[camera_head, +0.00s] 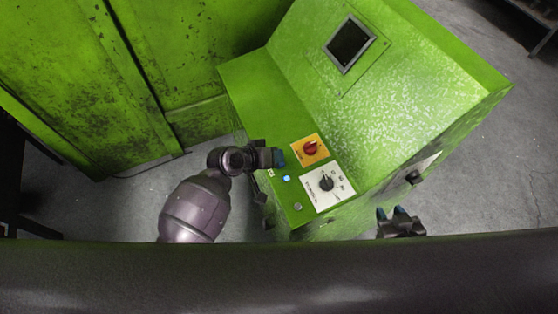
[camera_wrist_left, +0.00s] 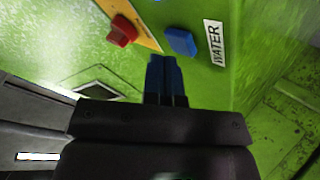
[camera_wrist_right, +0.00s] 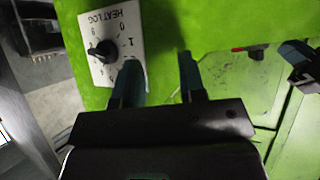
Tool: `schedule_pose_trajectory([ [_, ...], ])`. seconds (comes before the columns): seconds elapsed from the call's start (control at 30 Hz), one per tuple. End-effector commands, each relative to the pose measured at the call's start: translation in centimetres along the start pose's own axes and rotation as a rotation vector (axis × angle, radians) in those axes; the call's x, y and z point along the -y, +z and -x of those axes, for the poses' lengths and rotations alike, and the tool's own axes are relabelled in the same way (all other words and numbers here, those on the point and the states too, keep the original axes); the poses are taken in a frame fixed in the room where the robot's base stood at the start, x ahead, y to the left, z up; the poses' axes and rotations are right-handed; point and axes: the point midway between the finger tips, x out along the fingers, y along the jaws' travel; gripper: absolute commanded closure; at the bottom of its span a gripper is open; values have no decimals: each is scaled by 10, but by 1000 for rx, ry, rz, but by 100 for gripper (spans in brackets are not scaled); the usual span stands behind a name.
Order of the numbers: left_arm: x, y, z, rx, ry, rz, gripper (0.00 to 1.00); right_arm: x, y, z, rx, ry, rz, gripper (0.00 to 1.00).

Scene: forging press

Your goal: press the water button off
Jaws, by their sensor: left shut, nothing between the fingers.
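The water button (camera_wrist_left: 181,41) is a blue block beside a white WATER label (camera_wrist_left: 214,42) on the green panel in the left wrist view. My left gripper (camera_wrist_left: 165,70) is shut and empty, its blue fingertips just short of the button in that picture; I cannot tell whether they touch. In the head view the left gripper (camera_head: 278,158) is over the console's left edge, where its blue tips and the button cannot be told apart. My right gripper (camera_head: 400,222) is open and empty near the console's front right; its parted fingers show in the right wrist view (camera_wrist_right: 160,80).
A red knob (camera_head: 310,148) on a yellow plate sits right of the left gripper. A lit blue button (camera_head: 287,179) and a black dial (camera_head: 326,183) on a white plate are nearer. A dark screen (camera_head: 349,44) is set in the green console. Grey floor lies around it.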

Motion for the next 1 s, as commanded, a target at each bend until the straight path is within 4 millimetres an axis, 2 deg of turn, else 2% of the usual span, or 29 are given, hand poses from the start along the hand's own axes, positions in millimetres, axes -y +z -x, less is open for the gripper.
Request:
schedule_pose_trajectory([
  [0.4,0,0,0,0,0,0,100,-1,13,5,25,3,-3,63],
  [0.77,4,4,-5,0,0,0,100,0,13,0,19,1,-2,63],
  [1.0,5,5,-6,0,-1,0,100,1,6,-3,6,0,-2,63],
])
